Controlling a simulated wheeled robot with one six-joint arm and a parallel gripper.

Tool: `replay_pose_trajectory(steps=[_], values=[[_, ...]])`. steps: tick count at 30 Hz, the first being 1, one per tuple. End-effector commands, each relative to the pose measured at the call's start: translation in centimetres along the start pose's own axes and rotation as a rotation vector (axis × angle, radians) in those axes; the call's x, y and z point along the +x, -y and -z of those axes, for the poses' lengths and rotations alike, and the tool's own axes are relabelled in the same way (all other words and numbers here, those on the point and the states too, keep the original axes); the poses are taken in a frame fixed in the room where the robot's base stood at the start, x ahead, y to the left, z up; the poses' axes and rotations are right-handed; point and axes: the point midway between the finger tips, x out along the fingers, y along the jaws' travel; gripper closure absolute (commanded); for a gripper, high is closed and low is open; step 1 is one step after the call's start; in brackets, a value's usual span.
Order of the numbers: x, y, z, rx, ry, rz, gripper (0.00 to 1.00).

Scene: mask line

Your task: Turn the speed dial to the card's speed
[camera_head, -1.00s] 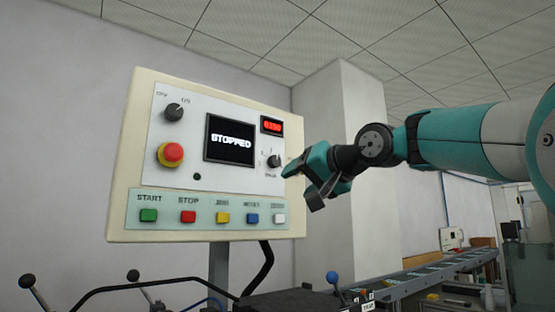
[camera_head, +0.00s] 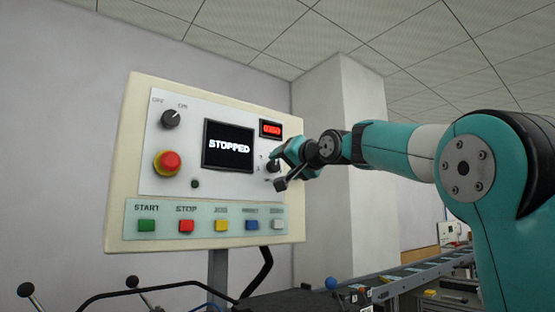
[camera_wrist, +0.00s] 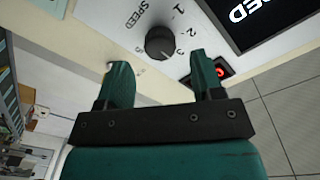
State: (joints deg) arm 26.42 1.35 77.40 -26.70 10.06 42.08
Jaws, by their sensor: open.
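The speed dial (camera_wrist: 160,42) is a round black knob on the white panel, with SPEED printed beside it and the numbers 1, 2 and 3 along its edge. In the head view the dial (camera_head: 272,166) is at the panel's right, partly hidden by my gripper. My gripper (camera_head: 280,165) is at the dial from the right. In the wrist view my gripper (camera_wrist: 158,80) has its two teal fingers spread, with the dial ahead between them and nothing held. I cannot tell whether a finger touches it. The screen (camera_head: 228,146) reads STOPPED. No card is recognisable.
A red digital display (camera_head: 271,129) sits above the dial. A red emergency knob (camera_head: 167,162) and a black selector (camera_head: 170,119) are at the panel's left. A row of coloured buttons (camera_head: 221,225) runs below. A conveyor (camera_head: 410,272) stands at the lower right.

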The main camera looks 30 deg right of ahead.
Motion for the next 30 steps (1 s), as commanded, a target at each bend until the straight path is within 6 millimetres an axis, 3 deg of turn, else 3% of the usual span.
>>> replay_pose_trajectory(steps=[3, 7, 18, 24, 30], values=[[2.0, 0.2, 0.1, 0.001, 0.003, 0.001, 0.39], [3.2, 0.1, 0.1, 0.000, 0.001, 0.000, 0.39], [3.7, 0.0, 0.0, -0.001, 0.000, 0.000, 0.39], [3.6, 0.0, 0.0, 0.000, 0.000, 0.000, 0.85], [3.6, 0.0, -0.1, -0.005, 0.000, -0.001, 0.88]])
